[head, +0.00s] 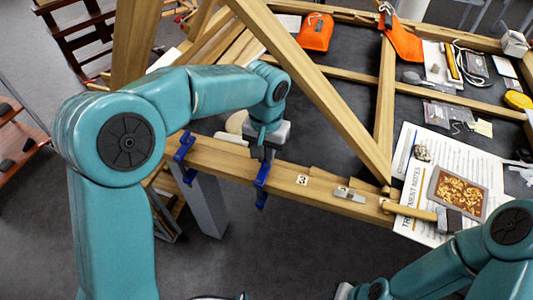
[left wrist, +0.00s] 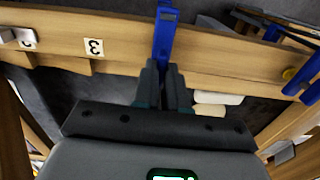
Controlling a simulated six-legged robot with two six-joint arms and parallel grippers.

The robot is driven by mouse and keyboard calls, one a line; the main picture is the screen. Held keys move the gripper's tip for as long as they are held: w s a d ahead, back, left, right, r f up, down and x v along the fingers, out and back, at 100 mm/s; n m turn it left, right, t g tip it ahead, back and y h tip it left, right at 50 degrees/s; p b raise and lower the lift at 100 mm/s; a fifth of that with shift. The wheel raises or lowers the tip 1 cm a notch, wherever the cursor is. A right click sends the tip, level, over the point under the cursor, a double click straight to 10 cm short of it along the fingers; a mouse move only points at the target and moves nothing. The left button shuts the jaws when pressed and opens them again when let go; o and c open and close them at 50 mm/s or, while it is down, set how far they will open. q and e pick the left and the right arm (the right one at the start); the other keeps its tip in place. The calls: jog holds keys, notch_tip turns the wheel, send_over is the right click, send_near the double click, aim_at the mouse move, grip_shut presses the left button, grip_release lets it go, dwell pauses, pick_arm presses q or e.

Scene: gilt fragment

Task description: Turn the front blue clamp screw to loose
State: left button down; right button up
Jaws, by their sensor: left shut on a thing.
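A blue clamp (head: 262,178) sits on the wooden beam beside the label "3". A second blue clamp (head: 184,147) sits further left on the beam. My left gripper (head: 264,164) reaches down over the beam at the first clamp. In the left wrist view, my left gripper's fingers (left wrist: 163,68) are closed together on the lower end of the blue clamp (left wrist: 165,32), its screw part. The fingers hide the part they grip. The second blue clamp (left wrist: 305,78) shows at the right there. My right arm enters the head view at lower right, and its fingers are not visible.
The wooden beam (head: 222,161) carries a number label (head: 302,180) and a small metal piece (head: 349,194). A hammer (head: 447,218) and printed notes (head: 410,165) lie at its right. A slanted timber (head: 315,85) rises behind my left gripper. Open floor lies in front.

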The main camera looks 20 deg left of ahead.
pick_arm(q)
jog(key=n, duration=0.4)
jog(key=shift+s+f+n+b, duration=0.15)
jog(key=shift+f+n+b, duration=0.15)
jog(key=shift+b, duration=0.1)
jog(key=n, duration=0.3)
jog(key=shift+n+b, duration=0.3)
jog(key=shift+n, duration=0.1)
jog(key=n+b, duration=0.1)
jog(key=n, duration=0.9)
jog(key=shift+n+b, duration=0.35)
jog(key=shift+n, duration=0.05)
jog(key=n, duration=0.3)
jog(key=shift+n, duration=0.3)
jog(key=n+b, duration=0.1)
jog(key=n, duration=0.2)
jog(key=shift+r+n, duration=0.1)
jog(key=shift+n, duration=2.1)
